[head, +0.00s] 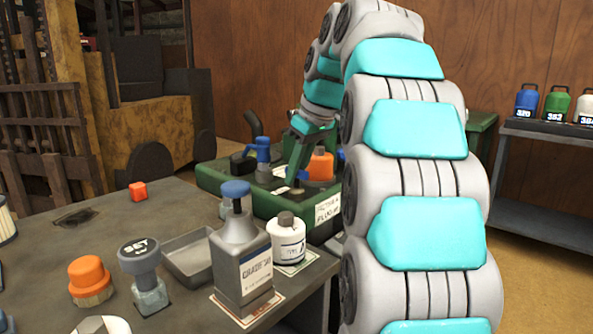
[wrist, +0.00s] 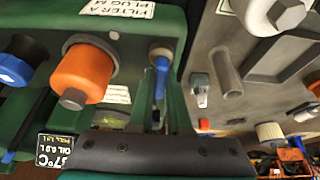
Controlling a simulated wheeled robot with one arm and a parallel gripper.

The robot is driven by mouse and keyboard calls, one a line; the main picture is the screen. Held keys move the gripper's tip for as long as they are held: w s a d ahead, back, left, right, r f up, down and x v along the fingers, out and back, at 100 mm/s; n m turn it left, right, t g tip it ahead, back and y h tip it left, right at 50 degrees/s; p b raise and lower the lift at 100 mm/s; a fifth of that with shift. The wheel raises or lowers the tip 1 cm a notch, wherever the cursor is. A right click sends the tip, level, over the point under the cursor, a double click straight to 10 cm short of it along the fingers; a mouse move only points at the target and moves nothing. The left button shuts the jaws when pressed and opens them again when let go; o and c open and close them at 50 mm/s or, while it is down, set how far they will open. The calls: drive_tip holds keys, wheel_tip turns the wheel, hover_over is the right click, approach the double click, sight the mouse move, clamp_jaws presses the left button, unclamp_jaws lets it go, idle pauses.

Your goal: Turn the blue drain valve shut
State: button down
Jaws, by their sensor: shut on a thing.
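In the wrist view the valve's blue lever (wrist: 161,77) hangs from a grey round fitting. My gripper (wrist: 160,103) is shut on this lever, with green fingers on either side of it. The exact contact is too small to see there.
A blue cap (wrist: 14,70) sits beyond the orange plug. The workbench (head: 190,300) in front carries a grey jug (head: 240,255), a white bottle (head: 287,240), a tray (head: 190,262) and a red cube (head: 138,191). A forklift (head: 140,110) stands behind.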

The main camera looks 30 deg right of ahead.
drive_tip(key=shift+m, duration=0.3)
drive_tip(key=m+h+p, duration=0.1)
drive_tip(key=m, duration=0.1)
drive_tip(key=shift+r+m, duration=0.1)
drive_tip(key=shift+m, duration=0.2)
drive_tip(key=m+h+p, duration=0.2)
drive_tip(key=m, duration=0.3)
drive_tip(key=shift+m, duration=0.3)
drive_tip(key=m+g+h+p, duration=0.1)
drive_tip(key=m+h, duration=0.1)
drive_tip(key=m, duration=0.2)
drive_tip(key=m+g, duration=0.1)
drive_tip(key=m, duration=0.4)
drive_tip(key=shift+g+h, duration=0.4)
drive_tip(key=c, duration=0.9)
unclamp_jaws()
drive_tip(key=shift+o, duration=0.2)
